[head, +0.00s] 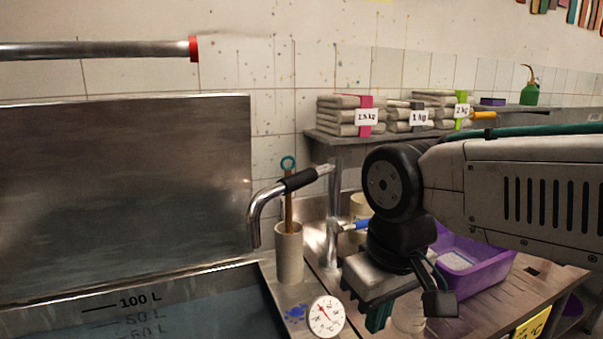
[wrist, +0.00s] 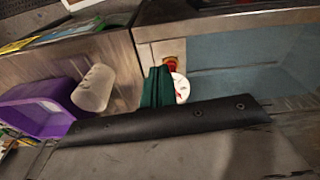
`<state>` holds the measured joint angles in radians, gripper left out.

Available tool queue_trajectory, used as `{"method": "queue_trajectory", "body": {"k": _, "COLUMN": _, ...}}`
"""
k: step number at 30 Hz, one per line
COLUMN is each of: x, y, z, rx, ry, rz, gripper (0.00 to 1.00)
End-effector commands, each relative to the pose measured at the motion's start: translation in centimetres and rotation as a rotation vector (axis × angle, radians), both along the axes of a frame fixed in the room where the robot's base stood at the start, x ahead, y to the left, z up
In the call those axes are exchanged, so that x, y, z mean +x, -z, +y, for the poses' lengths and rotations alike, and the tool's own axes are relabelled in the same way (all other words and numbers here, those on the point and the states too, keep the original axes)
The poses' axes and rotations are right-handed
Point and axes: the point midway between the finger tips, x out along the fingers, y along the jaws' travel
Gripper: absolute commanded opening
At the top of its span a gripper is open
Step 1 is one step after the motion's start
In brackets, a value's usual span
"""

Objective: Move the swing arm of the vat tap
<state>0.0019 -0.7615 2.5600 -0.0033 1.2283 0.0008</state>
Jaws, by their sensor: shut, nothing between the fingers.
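The vat tap's swing arm (head: 265,208) is a bent chrome spout with a black sleeve (head: 300,180), in the head view. It reaches left from a chrome post (head: 333,215), and its downturned end is near the vat's right rim. My gripper (head: 378,318) is to the right of the swing arm and lower, apart from it, with green fingers pointing down. In the wrist view the green fingers (wrist: 157,88) are together and empty. I cannot make out the swing arm in the wrist view.
The steel vat (head: 185,286) holds bluish water. A beige holder (head: 289,255) with a stick stands beneath the swing arm. A dial thermometer (head: 326,316), a blue-handled valve (head: 357,225), a purple crate (head: 490,262) and a pale translucent beaker (wrist: 93,88) are near my gripper.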

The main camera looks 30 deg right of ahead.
Motion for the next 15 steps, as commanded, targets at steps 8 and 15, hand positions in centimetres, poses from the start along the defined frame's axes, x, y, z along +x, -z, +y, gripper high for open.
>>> {"method": "queue_trajectory", "body": {"k": 8, "x": 0.0, "y": 0.0, "z": 0.0, "rx": 0.0, "ry": 0.0, "rz": 0.0, "gripper": 0.0}}
{"method": "queue_trajectory", "body": {"k": 15, "x": 0.53, "y": -0.55, "z": -0.02, "rx": 0.004, "ry": 0.02, "rz": -0.001, "gripper": 0.33}}
